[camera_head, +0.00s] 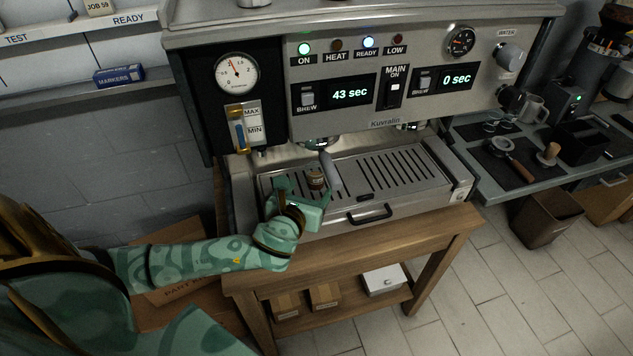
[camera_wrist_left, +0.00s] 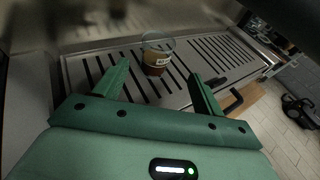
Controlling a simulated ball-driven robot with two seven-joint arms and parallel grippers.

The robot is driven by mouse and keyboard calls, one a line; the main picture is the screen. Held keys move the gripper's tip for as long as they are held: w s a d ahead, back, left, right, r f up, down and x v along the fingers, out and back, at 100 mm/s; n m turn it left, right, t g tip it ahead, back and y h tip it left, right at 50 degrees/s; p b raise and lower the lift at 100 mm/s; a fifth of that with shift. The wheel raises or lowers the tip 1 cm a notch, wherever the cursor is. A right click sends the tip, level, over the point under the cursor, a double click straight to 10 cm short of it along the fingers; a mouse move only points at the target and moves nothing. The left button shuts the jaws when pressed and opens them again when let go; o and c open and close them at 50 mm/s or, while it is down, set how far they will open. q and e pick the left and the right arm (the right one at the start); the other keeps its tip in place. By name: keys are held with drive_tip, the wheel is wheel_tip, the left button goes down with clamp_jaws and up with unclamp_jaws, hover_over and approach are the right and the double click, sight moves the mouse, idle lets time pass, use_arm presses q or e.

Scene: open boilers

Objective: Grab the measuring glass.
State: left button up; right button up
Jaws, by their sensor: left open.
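The measuring glass (camera_wrist_left: 156,57) is a small clear glass with brown liquid in its lower part and a white printed label. It stands upright on the slotted drip tray of the espresso machine. In the head view the glass (camera_head: 316,180) shows just beyond my left gripper (camera_head: 300,187), below the grey portafilter handle. In the left wrist view my left gripper (camera_wrist_left: 160,85) is open, with one finger on each side of the line to the glass. The glass is a little beyond the fingertips, and nothing is between the fingers. My right gripper is not in view.
The espresso machine (camera_head: 375,120) rises behind the tray; its display reads 43 sec. A portafilter handle (camera_head: 330,170) hangs close above the glass. The drip tray (camera_head: 425,178) is clear to the right. A black drawer handle (camera_head: 370,215) sticks out in front. A side table (camera_head: 480,165) stands right.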

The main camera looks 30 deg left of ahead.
sight(313, 180)
use_arm(q)
drive_tip(key=x, duration=0.3)
drive_tip(key=shift+w+b, duration=0.1)
drive_tip(key=shift+b, duration=0.25)
drive_tip(key=x, duration=0.1)
drive_tip(key=b+x, duration=0.1)
drive_tip(key=x, duration=0.1)
drive_tip(key=b+x, duration=0.1)
drive_tip(key=x, duration=0.1)
drive_tip(key=shift+a+f, duration=0.1)
drive_tip(key=shift+a, duration=0.2)
drive_tip(key=c, duration=1.2)
drive_tip(key=shift+o, duration=0.2)
